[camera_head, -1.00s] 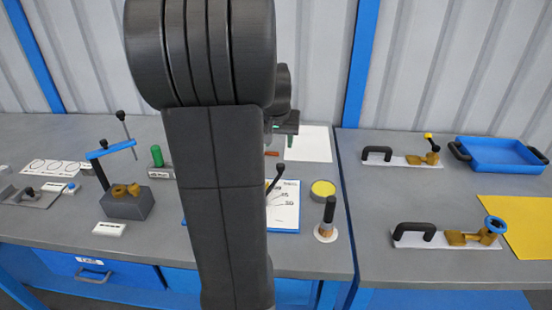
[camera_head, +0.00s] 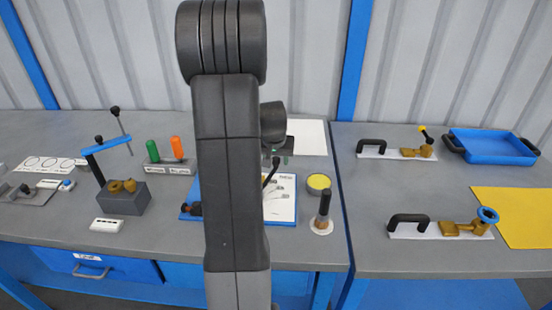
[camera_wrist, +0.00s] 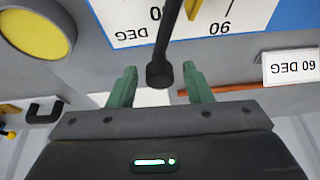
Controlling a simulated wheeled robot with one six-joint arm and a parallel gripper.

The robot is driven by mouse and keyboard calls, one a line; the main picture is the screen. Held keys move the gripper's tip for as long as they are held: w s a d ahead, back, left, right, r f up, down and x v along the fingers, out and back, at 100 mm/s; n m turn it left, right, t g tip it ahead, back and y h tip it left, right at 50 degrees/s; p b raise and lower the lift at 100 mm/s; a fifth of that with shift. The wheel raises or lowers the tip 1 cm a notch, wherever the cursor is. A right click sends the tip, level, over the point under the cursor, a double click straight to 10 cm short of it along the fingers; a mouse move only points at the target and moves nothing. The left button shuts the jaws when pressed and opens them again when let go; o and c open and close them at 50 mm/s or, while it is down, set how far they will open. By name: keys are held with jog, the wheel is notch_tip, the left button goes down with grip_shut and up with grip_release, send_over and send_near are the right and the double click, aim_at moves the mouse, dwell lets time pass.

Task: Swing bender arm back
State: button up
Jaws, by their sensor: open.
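A black lever with a ball knob, which looks like the bender arm, stands over a white, blue-edged angle sheet; in the wrist view its knob (camera_wrist: 160,74) lies between my fingertips in the picture. I cannot tell how deep between them it is. My gripper (camera_wrist: 159,84) has two green fingers, apart, with no visible contact on the knob. In the head view the lever (camera_head: 271,172) shows just right of my arm link, above the angle sheet (camera_head: 284,208). My arm hides the lever's base and most of my gripper there.
A yellow round pad (camera_head: 319,182) and a black-handled post (camera_head: 323,208) stand right of the sheet. A block with a blue lever (camera_head: 106,146) is at left, near green (camera_head: 152,151) and orange (camera_head: 176,147) handles. Clamps and a blue tray (camera_head: 492,150) are on the right bench.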

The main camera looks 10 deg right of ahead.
jog(key=shift+c, duration=0.5)
grip_shut()
jog(key=shift+s, duration=0.1)
